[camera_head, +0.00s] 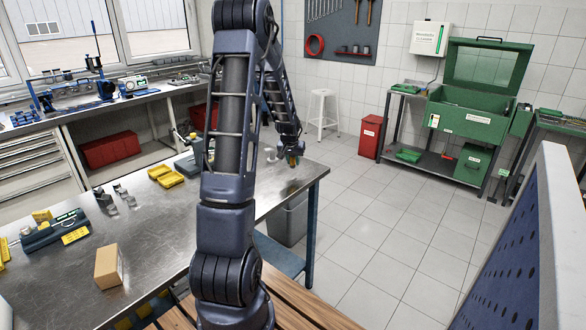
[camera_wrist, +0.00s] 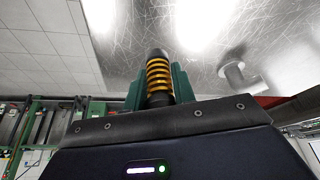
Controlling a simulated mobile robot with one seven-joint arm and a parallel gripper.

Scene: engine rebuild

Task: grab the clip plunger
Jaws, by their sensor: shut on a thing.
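The clip plunger (camera_wrist: 158,76) shows in the wrist view as a dark rounded rod with an orange-yellow coil spring around it. My gripper (camera_wrist: 157,90) is shut on it, with a green finger on each side of the spring. The lower end of the plunger is hidden behind the gripper body. In the head view my gripper (camera_head: 291,159) is at the far right end of the metal workbench (camera_head: 150,235), with a small orange spot showing at its tip. I cannot tell whether the plunger touches the bench.
A grey metal piece (camera_wrist: 232,76) stands on the bench near the gripper. A grey bin (camera_head: 288,222) stands below the bench end. The floor at right is clear.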

